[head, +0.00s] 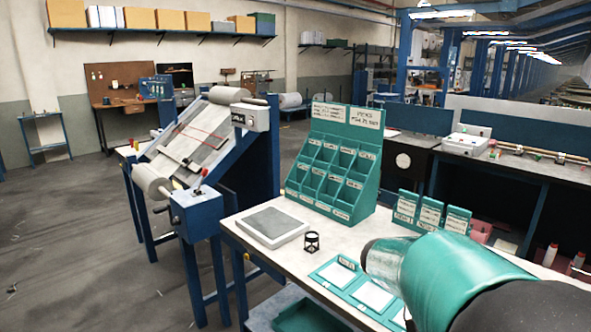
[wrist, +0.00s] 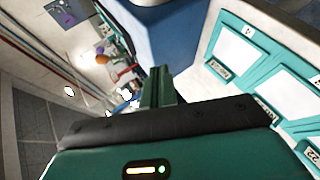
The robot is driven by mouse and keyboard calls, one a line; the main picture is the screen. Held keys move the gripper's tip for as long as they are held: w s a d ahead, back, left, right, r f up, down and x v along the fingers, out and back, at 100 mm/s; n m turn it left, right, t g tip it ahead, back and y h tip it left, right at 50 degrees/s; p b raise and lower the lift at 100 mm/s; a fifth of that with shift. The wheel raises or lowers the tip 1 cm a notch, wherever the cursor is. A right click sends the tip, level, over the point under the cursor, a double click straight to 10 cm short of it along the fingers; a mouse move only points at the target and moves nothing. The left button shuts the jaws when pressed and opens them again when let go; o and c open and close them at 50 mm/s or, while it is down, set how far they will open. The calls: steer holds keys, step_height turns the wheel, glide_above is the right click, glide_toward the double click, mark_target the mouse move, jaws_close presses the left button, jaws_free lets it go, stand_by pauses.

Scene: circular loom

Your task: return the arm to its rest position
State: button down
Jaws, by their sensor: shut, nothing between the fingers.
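My gripper (wrist: 158,82) shows in the wrist view as two green fingers pressed together, shut and empty. It points past a blue panel and is apart from everything in that view. In the head view my teal and grey arm reaches in from the lower right, over the front of the white table (head: 262,262); I cannot make out the fingers there. Teal trays with white cards (head: 371,296) lie on the table beside the arm, and also show at the right of the wrist view (wrist: 240,50).
A teal pigeonhole rack (head: 335,165), a grey pad (head: 272,227) and a small black-rimmed jar (head: 311,242) stand on the table. Teal card holders (head: 430,212) stand behind the arm. A blue-framed machine (head: 205,215) is to the left.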

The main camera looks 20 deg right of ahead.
steer(key=s+a+n+t+y, duration=0.1)
steer(key=a+n+t+y, duration=0.7)
steer(key=a, duration=2.1)
steer(key=t+y, duration=0.2)
steer(key=t, duration=0.1)
steer(key=shift+s+a+r+t, duration=0.2)
steer(key=shift+a+t, duration=0.2)
steer(key=shift+d, duration=0.15)
